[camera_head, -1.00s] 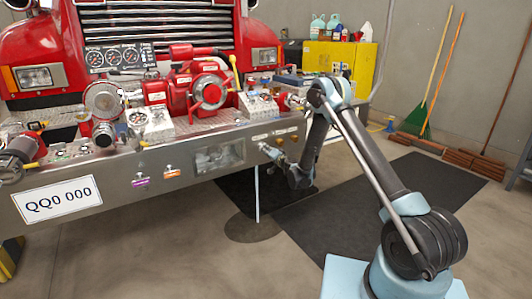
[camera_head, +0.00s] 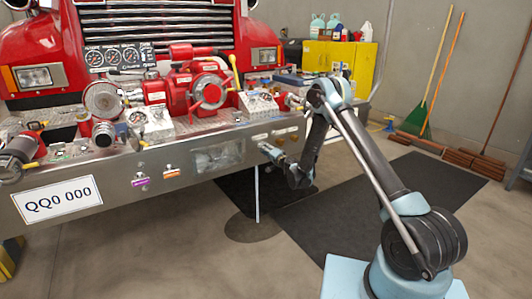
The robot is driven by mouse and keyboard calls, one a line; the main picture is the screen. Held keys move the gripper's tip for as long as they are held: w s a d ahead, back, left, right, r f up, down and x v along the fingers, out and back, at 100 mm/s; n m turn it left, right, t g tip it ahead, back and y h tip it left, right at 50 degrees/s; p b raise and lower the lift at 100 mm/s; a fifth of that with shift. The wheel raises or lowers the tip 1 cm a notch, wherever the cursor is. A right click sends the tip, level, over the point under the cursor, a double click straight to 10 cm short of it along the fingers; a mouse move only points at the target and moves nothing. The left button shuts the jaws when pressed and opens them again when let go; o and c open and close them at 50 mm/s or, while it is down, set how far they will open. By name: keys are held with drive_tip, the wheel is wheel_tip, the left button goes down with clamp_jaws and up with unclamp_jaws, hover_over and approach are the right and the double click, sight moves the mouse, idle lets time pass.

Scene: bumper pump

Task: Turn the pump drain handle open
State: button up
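My gripper (camera_head: 268,149) is small in view, close to the front face of the steel bumper (camera_head: 110,197), right of the clear window panel. Whether it touches anything there, and whether its fingers are open or shut, cannot be told. A purple handle (camera_head: 140,182) and an orange handle (camera_head: 172,174) sit on the bumper front, well left of my gripper. Brass-coloured knobs (camera_head: 281,136) are on the bumper just above and right of it. No label shows clearly which one is the drain handle. The red pump (camera_head: 181,90) with a round handwheel stands on top of the bumper.
The red truck front (camera_head: 50,40) stands behind the bumper. A yellow cabinet (camera_head: 345,60) with bottles on it is at the back right. Brooms (camera_head: 442,75) lean on the wall. The floor with its dark mat (camera_head: 345,215) is clear.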

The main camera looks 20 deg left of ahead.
drive_tip(key=shift+s, duration=0.15)
drive_tip(key=v, duration=0.7)
drive_tip(key=shift+d, duration=0.2)
idle(0.4)
